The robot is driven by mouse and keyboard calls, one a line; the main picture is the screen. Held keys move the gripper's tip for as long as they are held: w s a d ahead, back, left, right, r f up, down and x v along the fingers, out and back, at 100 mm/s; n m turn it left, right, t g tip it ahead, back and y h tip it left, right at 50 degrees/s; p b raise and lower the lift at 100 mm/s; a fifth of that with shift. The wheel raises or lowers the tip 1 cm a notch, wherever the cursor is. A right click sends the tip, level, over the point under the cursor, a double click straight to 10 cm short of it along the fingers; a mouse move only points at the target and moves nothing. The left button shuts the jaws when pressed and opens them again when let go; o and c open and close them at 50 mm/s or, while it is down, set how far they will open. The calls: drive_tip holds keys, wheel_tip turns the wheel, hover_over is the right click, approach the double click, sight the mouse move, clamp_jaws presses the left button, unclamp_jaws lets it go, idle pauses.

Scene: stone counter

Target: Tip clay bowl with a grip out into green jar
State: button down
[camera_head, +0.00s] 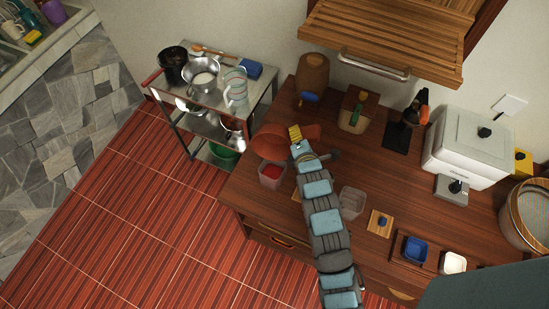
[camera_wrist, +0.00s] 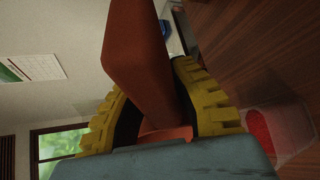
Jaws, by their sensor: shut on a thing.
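My gripper (camera_head: 296,134), with yellow ribbed fingers, is shut on the terracotta clay bowl (camera_head: 268,143) above the left end of the wooden counter. The bowl looks tilted; its inside and contents are hard to make out. In the wrist view the bowl's clay part (camera_wrist: 140,60) sits between the yellow fingers (camera_wrist: 185,95) and fills the upper middle. A clear container with red contents (camera_head: 271,174) stands just below the bowl in the head view. It also shows at the right of the wrist view (camera_wrist: 262,135). I cannot tell any jar as green.
A brown jar (camera_head: 313,72) and a wooden box with a green item (camera_head: 355,112) stand at the back. An empty clear container (camera_head: 352,202) is right of my arm. A metal cart (camera_head: 205,110) stands left. An open wooden slatted door (camera_head: 385,40) hangs above.

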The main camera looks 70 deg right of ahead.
drive_tip(key=shift+d, duration=0.4)
drive_tip(key=shift+d+y+p, duration=0.3)
drive_tip(key=shift+d+p, duration=0.05)
drive_tip(key=shift+p, duration=0.6)
drive_tip(key=shift+d+f+p, duration=0.1)
drive_tip(key=shift+d+p, duration=0.35)
drive_tip(key=shift+p, duration=0.3)
drive_tip(key=d+f+y+p, duration=0.1)
drive_tip(key=y+p, duration=0.1)
drive_tip(key=shift+d+m+g+p, duration=0.15)
drive_tip(key=shift+m+g+p, duration=0.15)
drive_tip(key=shift+m+p, duration=0.1)
drive_tip(key=shift+d+f+y+p, duration=0.25)
drive_tip(key=shift+f+y+p, duration=0.05)
drive_tip(key=shift+y+p, duration=0.1)
drive_tip(key=shift+d+f+y, duration=0.4)
drive_tip(key=shift+d+y, duration=0.1)
drive_tip(key=shift+y, duration=0.1)
drive_tip(key=w+d+f+m+g+y+b, duration=0.1)
drive_tip(key=d+f+y+b, duration=0.4)
drive_tip(key=b, duration=0.9)
wheel_tip(320, 180, down, 2)
drive_tip(key=shift+w+d+y, duration=0.15)
drive_tip(key=shift+w+y, duration=0.1)
drive_tip(key=shift+y, duration=0.45)
